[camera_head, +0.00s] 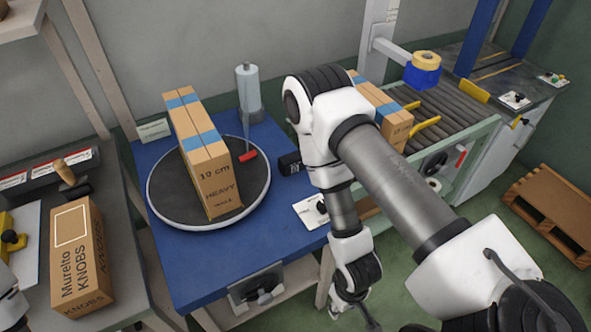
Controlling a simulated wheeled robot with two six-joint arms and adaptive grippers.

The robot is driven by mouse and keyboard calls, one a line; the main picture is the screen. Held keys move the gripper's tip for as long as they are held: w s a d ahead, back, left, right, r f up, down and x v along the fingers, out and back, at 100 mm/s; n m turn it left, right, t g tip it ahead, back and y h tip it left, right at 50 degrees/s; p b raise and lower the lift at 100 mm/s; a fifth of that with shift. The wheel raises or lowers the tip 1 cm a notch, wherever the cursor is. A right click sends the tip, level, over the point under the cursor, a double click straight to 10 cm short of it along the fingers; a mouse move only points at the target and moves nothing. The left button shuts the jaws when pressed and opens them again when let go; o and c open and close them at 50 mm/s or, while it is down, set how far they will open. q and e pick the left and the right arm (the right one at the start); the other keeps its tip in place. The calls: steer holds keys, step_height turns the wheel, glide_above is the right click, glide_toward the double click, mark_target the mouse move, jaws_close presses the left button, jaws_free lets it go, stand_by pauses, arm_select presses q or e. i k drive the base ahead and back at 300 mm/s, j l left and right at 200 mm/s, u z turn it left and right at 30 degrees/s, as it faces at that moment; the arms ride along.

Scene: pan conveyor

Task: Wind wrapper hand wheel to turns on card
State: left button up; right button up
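The wrapper is a blue table (180,262) with a round dark turntable (170,190) on it. A tall cardboard box marked "10 cm HEAVY" (217,180) with blue tape stands on the turntable. A grey plate with a dark, wheel-like part (258,288) is on the table's front side; I cannot tell its turn position. A small card (152,130) stands at the table's back left, its text too small to read. My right gripper (358,314) hangs low, right of the grey plate and apart from it, its fingers unclear at the bottom edge. My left gripper is out of view.
A film roll post (248,92) stands behind the turntable. A white switch plate (311,211) is at the table's right. Left is a bench with a "Muretto KNOBS" box (78,255). Right are a roller conveyor (452,104) and a pallet (552,210). My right arm hides part of the conveyor.

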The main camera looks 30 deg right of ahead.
mark_target(264, 297)
steer(key=j+z, duration=0.1)
steer(key=z, duration=1.05)
steer(key=k+j, duration=0.2)
steer(key=k, duration=0.2)
steer(key=k+j, duration=0.25)
steer(key=k, duration=0.2)
steer(key=k+j, duration=0.2)
steer(key=k, duration=0.2)
